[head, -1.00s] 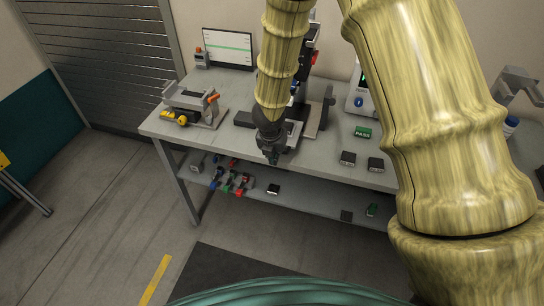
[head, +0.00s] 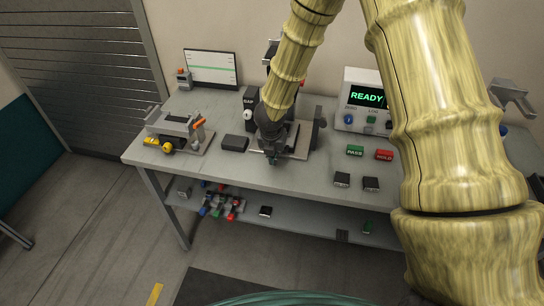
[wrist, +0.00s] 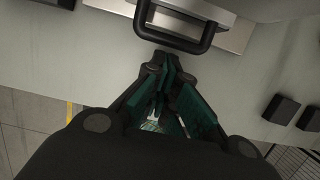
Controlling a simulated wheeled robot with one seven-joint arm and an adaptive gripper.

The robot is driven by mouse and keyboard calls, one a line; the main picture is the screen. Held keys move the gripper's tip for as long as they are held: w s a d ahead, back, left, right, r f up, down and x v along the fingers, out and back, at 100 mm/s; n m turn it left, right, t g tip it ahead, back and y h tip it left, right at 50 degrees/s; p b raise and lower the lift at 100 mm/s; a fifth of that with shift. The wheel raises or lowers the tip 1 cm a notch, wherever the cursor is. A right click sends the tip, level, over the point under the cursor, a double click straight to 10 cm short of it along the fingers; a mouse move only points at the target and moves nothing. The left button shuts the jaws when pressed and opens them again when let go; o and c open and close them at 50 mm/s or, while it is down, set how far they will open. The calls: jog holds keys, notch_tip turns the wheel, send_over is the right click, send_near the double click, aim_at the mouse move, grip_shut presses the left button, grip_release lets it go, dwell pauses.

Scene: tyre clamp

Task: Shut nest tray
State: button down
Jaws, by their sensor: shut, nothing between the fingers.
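The nest tray (wrist: 192,8) is a light metal piece with a black bar handle (wrist: 206,42) at the top of the wrist view. In the head view the tray area (head: 291,134) is mostly hidden behind my arm, at the front middle of the bench. My gripper (wrist: 167,60) is shut and empty, with its dark-tipped teal fingers just in front of the handle. I cannot tell whether the tips touch the handle. In the head view my gripper (head: 274,161) hangs by the bench's front edge. How far the tray stands open is not clear.
The grey bench (head: 235,172) holds a clamp fixture (head: 178,132) at left, a black block (head: 235,143), a meter reading READY (head: 370,96), green PASS (head: 355,151) and red HOLD (head: 384,155) blocks, and two dark blocks (head: 342,180). A lower shelf (head: 300,226) holds small coloured parts.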

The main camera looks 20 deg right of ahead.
jog(key=shift+s+a+f+b, duration=0.4)
jog(key=shift+f+b, duration=0.1)
jog(key=shift+b, duration=0.25)
jog(key=shift+s+a+b, duration=0.8)
jog(key=shift+s+b, duration=0.3)
jog(key=shift+s, duration=0.05)
jog(key=b+v, duration=0.1)
jog(key=v, duration=0.9)
